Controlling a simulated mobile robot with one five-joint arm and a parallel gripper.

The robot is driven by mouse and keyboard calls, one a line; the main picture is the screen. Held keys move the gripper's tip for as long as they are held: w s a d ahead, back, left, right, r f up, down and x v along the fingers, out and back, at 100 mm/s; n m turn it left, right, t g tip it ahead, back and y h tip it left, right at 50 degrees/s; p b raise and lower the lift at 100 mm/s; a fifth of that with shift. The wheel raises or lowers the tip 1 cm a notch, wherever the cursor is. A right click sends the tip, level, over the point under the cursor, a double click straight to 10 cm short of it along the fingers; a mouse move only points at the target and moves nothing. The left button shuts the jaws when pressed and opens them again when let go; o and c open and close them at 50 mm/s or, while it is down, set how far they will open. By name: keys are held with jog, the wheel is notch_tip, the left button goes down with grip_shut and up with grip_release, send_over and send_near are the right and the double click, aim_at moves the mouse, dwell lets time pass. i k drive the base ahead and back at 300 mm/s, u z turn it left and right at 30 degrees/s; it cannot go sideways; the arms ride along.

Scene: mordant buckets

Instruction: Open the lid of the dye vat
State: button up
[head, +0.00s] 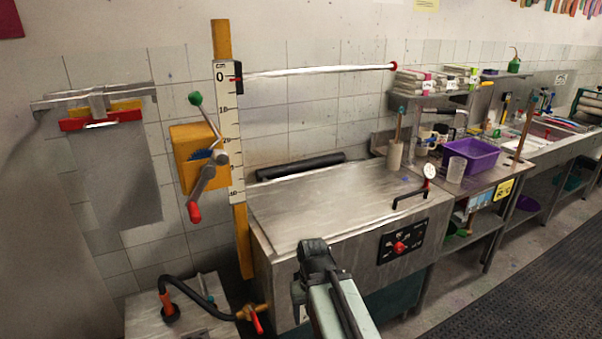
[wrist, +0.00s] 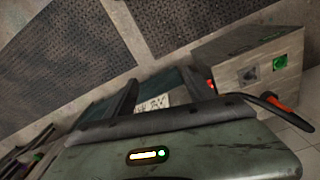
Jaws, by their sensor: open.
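The dye vat (head: 350,262) is a large steel box in the middle of the head view. Its flat steel lid (head: 335,200) lies down over the top. A dark bar handle (head: 411,196) sits at the lid's front right, beside a small round gauge (head: 430,171). A black panel with a red knob (head: 400,246) is on the vat's front. My gripper (head: 316,248) is in front of the vat's front left, apart from the handle and to its left. It is open and empty in the wrist view (wrist: 160,92). The vat is not recognisable there.
A wall-mounted scale (head: 228,130) and crank (head: 208,160) stand left of the vat. A low box with a black hose (head: 190,290) is at lower left. A bench with a purple bin (head: 470,157) adjoins on the right. Dark floor matting (head: 520,270) is clear at front right.

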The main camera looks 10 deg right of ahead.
aim_at(326, 197)
jog(key=u, duration=2.2)
jog(key=k, duration=0.7)
jog(key=z, duration=1.3)
jog(key=i, duration=1)
jog(key=u, duration=0.05)
